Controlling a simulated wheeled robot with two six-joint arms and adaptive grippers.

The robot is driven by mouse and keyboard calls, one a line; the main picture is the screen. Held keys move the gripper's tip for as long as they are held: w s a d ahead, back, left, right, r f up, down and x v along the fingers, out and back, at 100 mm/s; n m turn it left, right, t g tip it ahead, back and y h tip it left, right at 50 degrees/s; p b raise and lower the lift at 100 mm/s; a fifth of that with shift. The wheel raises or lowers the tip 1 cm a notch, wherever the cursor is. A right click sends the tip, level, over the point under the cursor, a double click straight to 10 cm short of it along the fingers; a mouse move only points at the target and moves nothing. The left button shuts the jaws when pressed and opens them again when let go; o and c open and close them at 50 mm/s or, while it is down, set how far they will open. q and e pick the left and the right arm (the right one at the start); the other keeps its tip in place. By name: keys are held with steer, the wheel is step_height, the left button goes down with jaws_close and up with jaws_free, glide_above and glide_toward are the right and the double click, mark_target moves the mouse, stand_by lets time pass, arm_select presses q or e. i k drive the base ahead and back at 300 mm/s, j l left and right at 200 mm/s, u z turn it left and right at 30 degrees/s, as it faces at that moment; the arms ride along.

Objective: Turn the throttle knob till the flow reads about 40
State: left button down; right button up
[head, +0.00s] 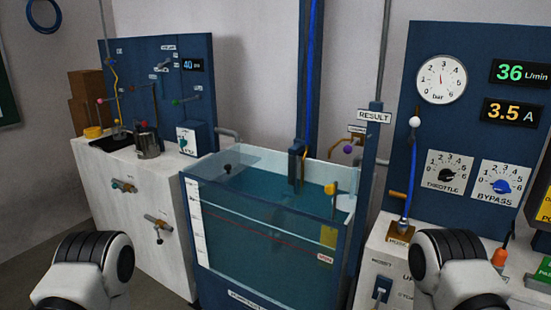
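The black throttle knob (447,175) sits on a white numbered dial marked THROTTLE, on the blue panel (402,130) at the right in the head view. Its exact pointer setting is too small to tell. The flow display (518,73) above it reads 36 L/min in green. My two arms reach in at the bottom left and bottom right, showing only white links with black ribbed bands. Neither gripper shows, and nothing of mine is seen touching the throttle knob.
The blue bypass knob (499,186) is right of the throttle. Above are a bar gauge (441,79) and a yellow 3.5 A display (511,113). A water tank (270,262) fills the middle.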

mark_target(445, 174)
steer(key=z, duration=1.25)
